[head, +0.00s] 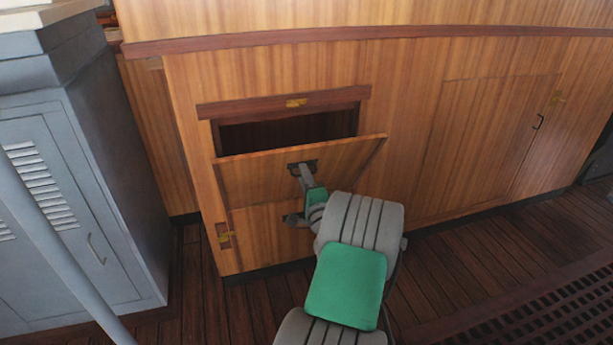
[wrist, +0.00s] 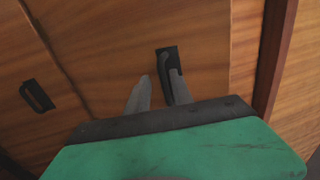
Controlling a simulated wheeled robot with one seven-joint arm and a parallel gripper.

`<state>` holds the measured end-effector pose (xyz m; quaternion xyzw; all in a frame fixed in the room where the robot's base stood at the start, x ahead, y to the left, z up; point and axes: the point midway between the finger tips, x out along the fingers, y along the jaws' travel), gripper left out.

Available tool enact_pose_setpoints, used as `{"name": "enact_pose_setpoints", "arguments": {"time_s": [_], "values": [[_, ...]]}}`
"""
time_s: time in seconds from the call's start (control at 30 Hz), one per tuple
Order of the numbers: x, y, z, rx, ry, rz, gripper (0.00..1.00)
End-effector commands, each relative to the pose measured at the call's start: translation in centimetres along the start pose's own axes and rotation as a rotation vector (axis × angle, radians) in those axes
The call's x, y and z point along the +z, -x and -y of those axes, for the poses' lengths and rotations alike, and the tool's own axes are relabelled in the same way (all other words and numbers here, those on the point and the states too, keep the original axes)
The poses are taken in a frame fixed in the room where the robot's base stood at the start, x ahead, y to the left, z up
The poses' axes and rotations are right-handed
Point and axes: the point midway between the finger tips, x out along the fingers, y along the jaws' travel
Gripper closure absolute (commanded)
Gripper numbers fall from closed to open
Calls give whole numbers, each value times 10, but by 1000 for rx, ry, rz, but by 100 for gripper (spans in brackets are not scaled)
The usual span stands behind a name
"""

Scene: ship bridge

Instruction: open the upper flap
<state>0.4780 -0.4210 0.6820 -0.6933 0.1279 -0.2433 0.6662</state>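The upper flap (head: 265,170) is a wooden panel in the cabinet front. It is partly open, its top edge tilted out and a dark opening (head: 285,132) showing above it. Its dark handle (head: 296,165) is near the top middle; it also shows in the wrist view (wrist: 165,62). My gripper (head: 305,172) is at this handle. In the wrist view, the fingers of my gripper (wrist: 161,78) stand apart, with the handle by the right finger and a gap to the left finger. Whether they touch the handle is unclear.
A lower panel (head: 260,238) with a dark handle (head: 293,219) and a brass latch (head: 225,237) is below. A brass catch (head: 296,103) is on the frame above. A grey locker (head: 85,190) stands left. A closed wooden door (head: 485,145) is right.

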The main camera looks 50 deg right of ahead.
Motion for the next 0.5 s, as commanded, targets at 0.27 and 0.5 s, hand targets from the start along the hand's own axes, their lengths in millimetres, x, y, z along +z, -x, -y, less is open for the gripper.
{"name": "enact_pose_setpoints", "arguments": {"time_s": [0.27,0.5], "values": [[-3,9,3,-5,1,-3,70],[-4,57,3,-4,0,-7,70]]}}
